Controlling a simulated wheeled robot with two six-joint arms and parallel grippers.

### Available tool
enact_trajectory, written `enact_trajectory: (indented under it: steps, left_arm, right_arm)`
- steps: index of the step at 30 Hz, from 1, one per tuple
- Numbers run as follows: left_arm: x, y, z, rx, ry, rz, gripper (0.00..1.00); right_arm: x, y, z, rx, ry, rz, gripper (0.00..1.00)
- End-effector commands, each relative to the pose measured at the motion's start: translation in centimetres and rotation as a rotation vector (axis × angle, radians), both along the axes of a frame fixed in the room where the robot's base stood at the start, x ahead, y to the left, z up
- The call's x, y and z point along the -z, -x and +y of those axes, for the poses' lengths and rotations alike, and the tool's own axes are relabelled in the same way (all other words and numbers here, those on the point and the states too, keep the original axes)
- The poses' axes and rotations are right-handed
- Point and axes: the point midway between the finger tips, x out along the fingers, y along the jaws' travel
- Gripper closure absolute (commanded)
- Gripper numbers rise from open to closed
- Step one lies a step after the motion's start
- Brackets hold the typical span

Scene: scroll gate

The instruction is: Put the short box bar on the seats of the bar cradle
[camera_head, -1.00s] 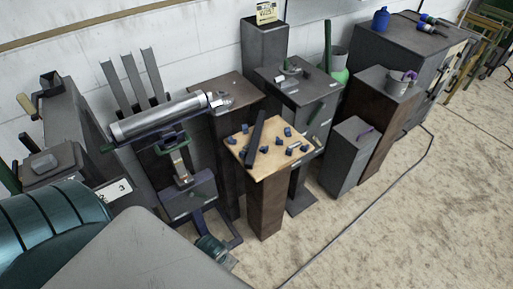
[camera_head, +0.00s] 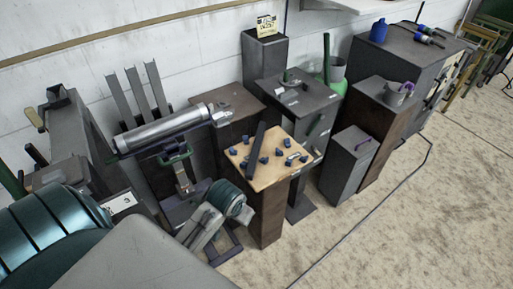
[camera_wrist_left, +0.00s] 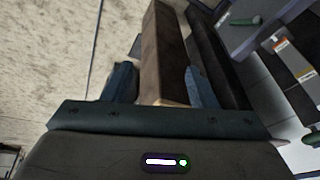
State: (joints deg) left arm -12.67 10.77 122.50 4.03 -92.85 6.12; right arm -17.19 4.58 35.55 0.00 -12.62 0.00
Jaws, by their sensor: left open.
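A dark bar (camera_head: 257,148), probably the short box bar, lies on a pale wooden top (camera_head: 243,166) among several small blue pieces. I cannot tell which of these, if any, are cradle seats; the bar cradle is not clearly identifiable. My left arm's teal wrist (camera_head: 228,197) is in front of that pedestal, below its top; its fingertips are not distinct in the head view. In the left wrist view, my left gripper (camera_wrist_left: 160,82) is open with two bluish fingers apart. The brown pedestal (camera_wrist_left: 165,45) shows between and beyond them. My right gripper is not in view.
A silver cylinder (camera_head: 168,127) rests on a stand to the left, beside upright metal strips (camera_head: 134,95). Dark cabinets (camera_head: 299,97) stand behind and right of the pedestal. A grey box (camera_head: 347,165) stands right. Open floor (camera_head: 400,230) lies at front right.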

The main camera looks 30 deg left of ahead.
Motion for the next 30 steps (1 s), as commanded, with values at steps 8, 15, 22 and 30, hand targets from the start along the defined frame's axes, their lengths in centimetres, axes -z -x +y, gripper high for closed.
enact_trajectory:
  steps: [8, 15, 22, 30]
  left_arm:
    - [-1.2, -12.0, 4.1, -0.125, 0.015, 0.003, 0.47]
    - [-5.2, -21.4, 8.4, -0.263, 0.053, 0.006, 0.47]
    - [-8.3, -25.8, 10.8, -0.346, 0.086, 0.009, 0.47]
    - [-6.0, -27.0, 11.4, -0.359, 0.092, 0.015, 0.47]
  right_arm:
    - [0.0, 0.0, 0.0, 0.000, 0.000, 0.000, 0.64]
    - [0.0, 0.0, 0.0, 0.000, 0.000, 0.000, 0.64]
    - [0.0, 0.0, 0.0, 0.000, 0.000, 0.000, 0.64]
    - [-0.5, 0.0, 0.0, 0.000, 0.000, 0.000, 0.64]
